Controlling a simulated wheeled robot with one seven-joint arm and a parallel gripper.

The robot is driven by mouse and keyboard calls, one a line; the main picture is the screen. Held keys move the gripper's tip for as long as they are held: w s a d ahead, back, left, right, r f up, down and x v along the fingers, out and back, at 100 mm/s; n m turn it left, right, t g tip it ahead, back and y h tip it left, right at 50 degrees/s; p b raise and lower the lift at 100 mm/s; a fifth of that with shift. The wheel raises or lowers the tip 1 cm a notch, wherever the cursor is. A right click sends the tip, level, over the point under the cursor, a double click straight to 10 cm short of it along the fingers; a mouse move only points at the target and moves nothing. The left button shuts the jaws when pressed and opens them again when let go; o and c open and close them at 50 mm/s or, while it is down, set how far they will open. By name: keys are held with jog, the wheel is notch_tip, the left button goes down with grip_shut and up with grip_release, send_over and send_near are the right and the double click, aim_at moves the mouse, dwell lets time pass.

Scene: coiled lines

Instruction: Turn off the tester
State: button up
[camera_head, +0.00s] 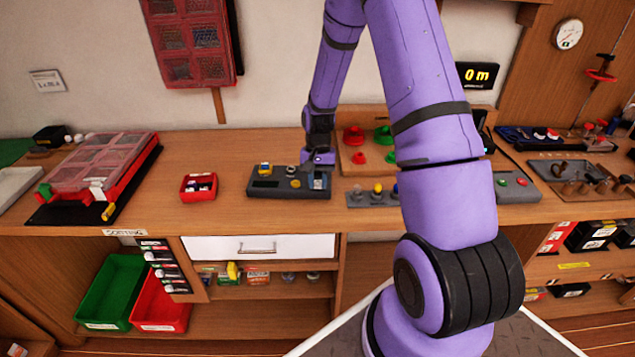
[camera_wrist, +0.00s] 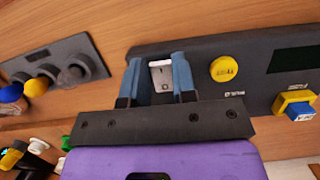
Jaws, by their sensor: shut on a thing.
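The tester (camera_head: 262,188) is a dark grey box on the workbench, left of my arm. In the wrist view the tester (camera_wrist: 200,58) has a dark screen (camera_wrist: 292,60), a round yellow button (camera_wrist: 224,68) and a yellow and blue part (camera_wrist: 297,105) at its edge. A light grey switch (camera_wrist: 161,73) with a small mark sits at its other end. My gripper (camera_wrist: 160,78) has its two blue fingers on either side of this switch, shut on it. In the head view my gripper (camera_head: 318,160) is low over the tester's right end.
A grey panel (camera_wrist: 75,55) with round knobs lies beside the tester. A small red bin (camera_head: 198,187) stands to its left, then a red sorting case (camera_head: 105,165). A wooden board (camera_head: 350,160) with red and green buttons stands behind. Bare bench lies between tester and bin.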

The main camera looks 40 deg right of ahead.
aim_at(318, 181)
dwell(0.3)
jog(key=o, duration=0.9)
jog(key=shift+r, duration=0.15)
jog(key=v, duration=1)
jog(key=shift+w+d+r, duration=0.1)
jog(key=shift+w+r, duration=0.05)
jog(key=shift+r, duration=0.1)
